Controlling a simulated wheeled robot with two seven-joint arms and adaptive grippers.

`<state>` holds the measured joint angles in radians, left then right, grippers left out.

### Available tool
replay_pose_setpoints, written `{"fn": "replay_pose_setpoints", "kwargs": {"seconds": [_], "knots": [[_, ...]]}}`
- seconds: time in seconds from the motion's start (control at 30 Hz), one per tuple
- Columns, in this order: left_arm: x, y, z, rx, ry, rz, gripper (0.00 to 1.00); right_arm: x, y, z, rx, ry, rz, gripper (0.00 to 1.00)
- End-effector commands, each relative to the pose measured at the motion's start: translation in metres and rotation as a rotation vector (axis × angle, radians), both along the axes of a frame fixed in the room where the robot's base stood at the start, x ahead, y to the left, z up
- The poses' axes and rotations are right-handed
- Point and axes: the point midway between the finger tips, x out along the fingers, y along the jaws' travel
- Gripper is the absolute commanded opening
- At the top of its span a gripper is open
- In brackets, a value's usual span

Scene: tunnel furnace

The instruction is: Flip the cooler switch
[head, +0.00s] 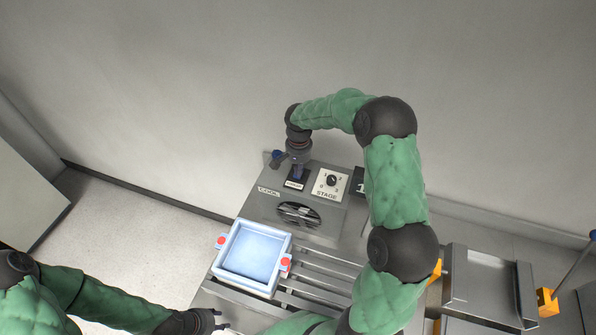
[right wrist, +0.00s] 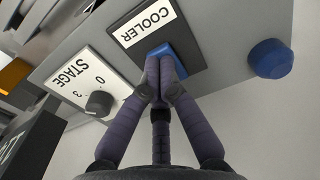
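The cooler switch (right wrist: 164,50) is a blue rocker on a black plate with a white COOLER label (right wrist: 148,24), in the right wrist view. My right gripper (right wrist: 159,62) has its fingers together, with nothing seen between them. Its tips are at the switch and cover part of it; I cannot tell whether they touch or which way the switch is set. In the head view the right gripper (head: 298,168) points down at the black plate (head: 294,184) and hides the switch. My left gripper (head: 218,320) is low at the bottom edge, its fingers apart and empty.
A STAGE dial (head: 331,182) sits right of the switch, and a blue knob (right wrist: 270,58) is on its other side. A fan grille (head: 299,214) lies in front. A light-blue tray (head: 252,256) with red knobs stands on the rails. A metal tray (head: 482,285) is at the right.

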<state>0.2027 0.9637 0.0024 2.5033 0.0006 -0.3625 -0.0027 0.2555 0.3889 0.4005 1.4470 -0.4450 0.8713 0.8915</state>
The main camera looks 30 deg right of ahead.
Motion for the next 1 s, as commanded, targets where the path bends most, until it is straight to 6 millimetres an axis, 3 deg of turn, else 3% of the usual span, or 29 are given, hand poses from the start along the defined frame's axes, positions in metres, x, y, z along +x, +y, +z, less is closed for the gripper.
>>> {"fn": "replay_pose_setpoints", "kwargs": {"seconds": [0.03, 0.37, 0.63, 0.73, 1.0], "knots": [[0.0, 0.0, -0.001, 0.0, 0.0, 0.0, 0.4, -0.002, -0.001, -0.007, -0.001, 0.007, 0.001, 0.0], [0.0, 0.0, 0.002, 0.0, 0.0, 0.0, 0.4, -0.001, -0.003, -0.001, -0.003, 0.003, 0.0, 0.0], [0.0, 0.0, 0.025, 0.0, 0.0, 0.0, 0.4, 0.0, -0.01, 0.05, -0.006, -0.007, 0.001, 0.0], [0.0, 0.0, 0.014, 0.0, -0.001, 0.0, 0.4, 0.001, -0.008, 0.068, -0.006, -0.01, 0.001, 0.0], [0.0, 0.0, 0.008, 0.0, 0.0, 0.0, 0.4, 0.001, -0.008, 0.119, -0.005, -0.01, 0.002, 0.0]]}}
